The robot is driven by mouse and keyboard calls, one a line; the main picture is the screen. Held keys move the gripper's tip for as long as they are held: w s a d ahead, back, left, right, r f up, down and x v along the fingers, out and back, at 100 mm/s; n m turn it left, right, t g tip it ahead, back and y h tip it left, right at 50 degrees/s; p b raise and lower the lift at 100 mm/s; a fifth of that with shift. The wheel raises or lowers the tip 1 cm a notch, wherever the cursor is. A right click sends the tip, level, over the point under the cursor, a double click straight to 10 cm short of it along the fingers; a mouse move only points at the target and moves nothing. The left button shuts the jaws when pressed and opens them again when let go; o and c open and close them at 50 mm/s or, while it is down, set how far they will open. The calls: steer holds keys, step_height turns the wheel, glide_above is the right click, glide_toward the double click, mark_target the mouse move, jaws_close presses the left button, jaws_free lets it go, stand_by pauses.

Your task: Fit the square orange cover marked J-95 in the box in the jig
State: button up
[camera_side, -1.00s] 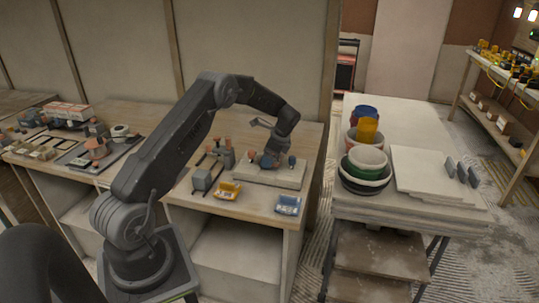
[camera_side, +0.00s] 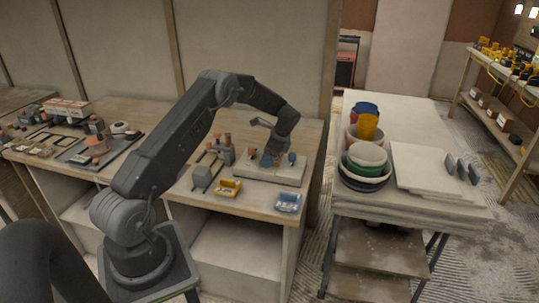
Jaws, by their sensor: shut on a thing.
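My gripper (camera_side: 270,160) points down over the pale jig board (camera_side: 255,178) on the workbench. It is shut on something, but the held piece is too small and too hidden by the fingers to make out. The box in the jig lies under or behind my gripper and does not show clearly. A dark blue knob-like part (camera_side: 292,157) stands on the board just right of my gripper, and an orange part (camera_side: 251,153) stands just left. I cannot read a J-95 mark anywhere.
A yellow tray (camera_side: 228,188) and a pale blue tray (camera_side: 288,202) lie near the bench's front edge. Stacked buckets (camera_side: 366,155) and slabs (camera_side: 425,172) sit on the table to the right.

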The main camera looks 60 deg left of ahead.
steer(key=shift+s+f, duration=0.2)
steer(key=shift+f, duration=0.7)
stand_by(0.4)
steer(key=o, duration=0.8)
steer(key=shift+d, duration=0.1)
steer(key=shift+o, duration=0.3)
steer(key=shift+w, duration=0.1)
steer(key=shift+d+r, duration=0.1)
steer(key=shift+w+r, duration=0.1)
steer(key=shift+r, duration=3.45)
steer(key=shift+r, duration=0.1)
